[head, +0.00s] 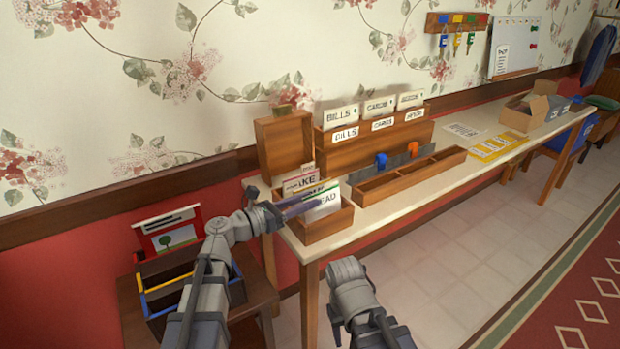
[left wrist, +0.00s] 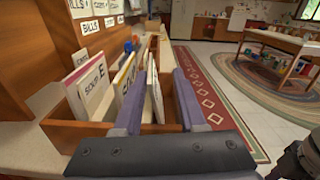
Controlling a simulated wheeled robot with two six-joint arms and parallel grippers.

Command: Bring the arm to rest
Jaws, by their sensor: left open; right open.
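My left gripper (head: 300,204) is at the small wooden sorting box (head: 328,226) on the near left end of the table. Its purple-grey fingers are apart, and they show open in the left wrist view (left wrist: 158,112). A white card lettered "EAD" (head: 322,203) stands upright in the box beside the fingers; its edge (left wrist: 154,88) appears between them in the left wrist view, but I see no grip on it. A card lettered "AKE" (head: 301,182) stands behind it. My right gripper (head: 337,322) is low in front of the table, angled down, its fingertips hardly visible; it looks empty.
A long divided wooden tray (head: 412,182) and a labelled letter rack (head: 375,130) stand on the table (head: 445,192). A wooden box (head: 285,147) stands behind the cards. A dark crate (head: 165,290) on a low stand is at left. The floor (head: 470,265) is clear at right.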

